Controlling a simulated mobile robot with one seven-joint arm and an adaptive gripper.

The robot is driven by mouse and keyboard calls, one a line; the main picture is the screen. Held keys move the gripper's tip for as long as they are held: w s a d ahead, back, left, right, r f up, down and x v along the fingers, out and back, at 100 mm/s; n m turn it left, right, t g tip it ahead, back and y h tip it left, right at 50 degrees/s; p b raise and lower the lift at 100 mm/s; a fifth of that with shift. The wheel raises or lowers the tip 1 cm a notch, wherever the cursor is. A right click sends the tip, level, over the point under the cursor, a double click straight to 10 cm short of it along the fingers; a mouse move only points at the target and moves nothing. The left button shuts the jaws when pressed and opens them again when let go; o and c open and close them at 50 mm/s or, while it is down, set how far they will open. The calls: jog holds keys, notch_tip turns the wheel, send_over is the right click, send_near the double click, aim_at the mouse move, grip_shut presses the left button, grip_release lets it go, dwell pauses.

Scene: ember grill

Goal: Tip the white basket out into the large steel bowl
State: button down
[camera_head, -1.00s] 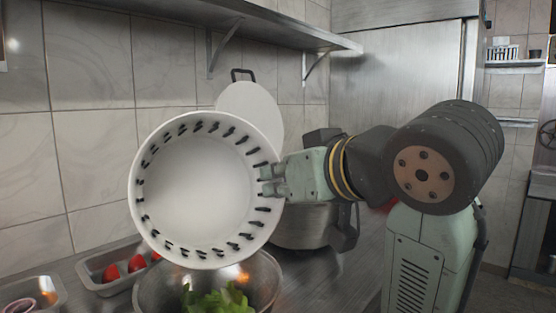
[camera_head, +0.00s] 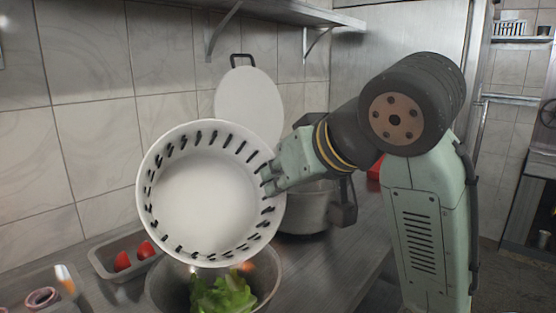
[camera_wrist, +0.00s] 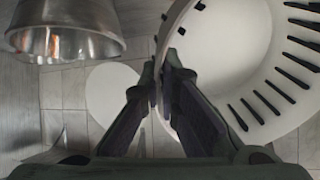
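The white basket (camera_head: 205,205), with dark slots around its wall, is tipped on its side so its open mouth faces the head camera. It looks empty inside. My gripper (camera_head: 268,180) is shut on the right side of its rim; the wrist view shows the two fingers (camera_wrist: 163,85) pinching the rim of the basket (camera_wrist: 235,50). The large steel bowl (camera_head: 270,283) stands on the counter below the basket. Green leaves (camera_head: 222,294) lie in the bowl, and its back part is hidden behind the basket.
A steel tray with red tomatoes (camera_head: 122,261) stands left of the bowl. Another tray with onion rings (camera_head: 42,298) is at the lower left. A steel pot (camera_head: 303,208) stands behind my gripper, and a white round board (camera_head: 250,100) leans on the wall.

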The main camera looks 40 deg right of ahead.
jog(key=shift+r+g+y+p, duration=0.2)
jog(key=shift+r+g+p, duration=0.35)
jog(key=shift+p, duration=0.95)
jog(key=shift+r+g+y+p, duration=0.2)
jog(key=shift+g+p, duration=0.65)
jog(key=shift+p, duration=0.65)
jog(key=shift+f+g, duration=0.15)
jog(key=shift+g, duration=0.45)
